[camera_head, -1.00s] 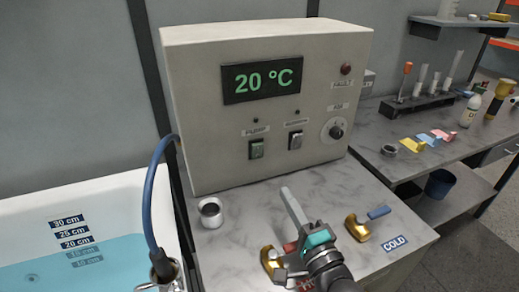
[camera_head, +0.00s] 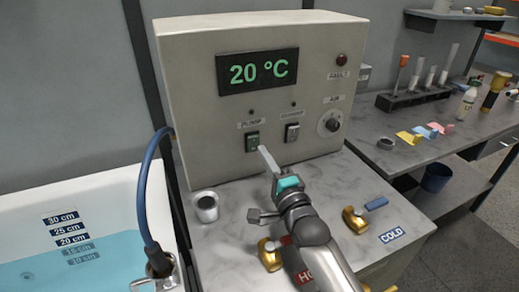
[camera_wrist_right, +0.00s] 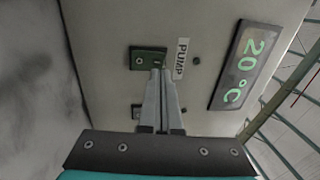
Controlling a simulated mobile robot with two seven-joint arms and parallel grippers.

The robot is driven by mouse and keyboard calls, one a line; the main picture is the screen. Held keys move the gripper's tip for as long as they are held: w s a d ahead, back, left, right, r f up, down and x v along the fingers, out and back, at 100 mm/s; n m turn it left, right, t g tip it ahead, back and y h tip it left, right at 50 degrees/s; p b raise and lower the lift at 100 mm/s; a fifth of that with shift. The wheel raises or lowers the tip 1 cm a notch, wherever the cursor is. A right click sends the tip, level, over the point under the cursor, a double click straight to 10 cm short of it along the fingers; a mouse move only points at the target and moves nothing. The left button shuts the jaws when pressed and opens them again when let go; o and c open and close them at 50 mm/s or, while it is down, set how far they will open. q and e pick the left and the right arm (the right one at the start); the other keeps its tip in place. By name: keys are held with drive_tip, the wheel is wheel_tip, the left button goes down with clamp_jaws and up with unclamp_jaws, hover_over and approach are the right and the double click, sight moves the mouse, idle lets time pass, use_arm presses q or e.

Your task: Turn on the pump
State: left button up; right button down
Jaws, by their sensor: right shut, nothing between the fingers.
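The control box (camera_head: 200,120) has a green rocker switch labelled PUMP (camera_head: 252,141), with a small dark indicator (camera_head: 251,113) above its label. My right gripper (camera_head: 262,150) has its narrow fingers closed, with the tips just in front of the switch's lower right part. In the right wrist view the pump switch (camera_wrist_right: 137,59) shows just beyond the fingertips (camera_wrist_right: 161,72), which overlap its edge. I cannot tell whether they touch it. My left gripper is not in view.
A second switch (camera_head: 292,132) and a round AIR knob (camera_head: 330,124) are to the right. The display (camera_head: 257,71) reads 20 °C. A small cup (camera_head: 205,206), brass taps (camera_head: 355,219) and a blue hose (camera_head: 142,195) are around the counter; the water-filled tub (camera_head: 40,200) is left.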

sight(255, 139)
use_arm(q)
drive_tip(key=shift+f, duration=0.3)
use_arm(e)
drive_tip(key=shift+x, duration=1.7)
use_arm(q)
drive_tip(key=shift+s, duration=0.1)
